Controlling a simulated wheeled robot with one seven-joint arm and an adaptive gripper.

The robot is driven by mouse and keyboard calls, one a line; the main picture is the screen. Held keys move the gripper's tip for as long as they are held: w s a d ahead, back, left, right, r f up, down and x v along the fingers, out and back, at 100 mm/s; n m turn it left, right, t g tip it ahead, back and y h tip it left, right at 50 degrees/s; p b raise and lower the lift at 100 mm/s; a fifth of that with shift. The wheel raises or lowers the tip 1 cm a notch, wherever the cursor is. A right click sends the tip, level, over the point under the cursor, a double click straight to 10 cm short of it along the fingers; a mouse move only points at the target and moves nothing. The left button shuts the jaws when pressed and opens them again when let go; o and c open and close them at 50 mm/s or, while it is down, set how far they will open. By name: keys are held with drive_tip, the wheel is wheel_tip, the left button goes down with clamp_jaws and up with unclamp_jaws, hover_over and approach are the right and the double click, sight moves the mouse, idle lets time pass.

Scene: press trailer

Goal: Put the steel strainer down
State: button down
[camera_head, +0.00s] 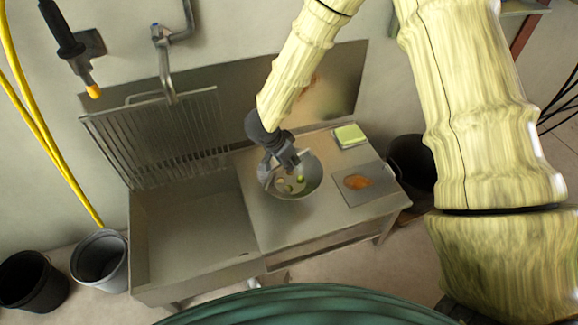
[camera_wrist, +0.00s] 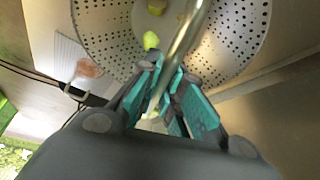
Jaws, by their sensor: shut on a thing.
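The steel strainer (camera_head: 312,181) is a round, shiny bowl over the metal counter, right of the sink, in the head view. In the wrist view the strainer (camera_wrist: 238,38) shows rows of round holes and a long rod-like handle. My gripper (camera_wrist: 166,98) is shut on this handle, which passes between its teal finger pads. In the head view my gripper (camera_head: 280,167) is at the strainer's upper left side and covers part of it. Small green and pale pieces lie inside the strainer. I cannot tell whether its base touches the counter.
A sink basin (camera_head: 190,235) with a slatted rack (camera_head: 150,135) behind it is on the left. A board with an orange item (camera_head: 358,182) lies right of the strainer, and a green-topped block (camera_head: 349,135) behind. The counter front (camera_head: 285,230) is bare.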

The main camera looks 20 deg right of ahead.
drive_tip(key=shift+f, duration=0.55)
drive_tip(key=shift+f, duration=0.15)
drive_tip(key=c, duration=1.5)
unclamp_jaws()
drive_tip(key=shift+c, duration=0.2)
drive_tip(key=p+v, duration=0.4)
drive_tip(key=v, duration=0.8)
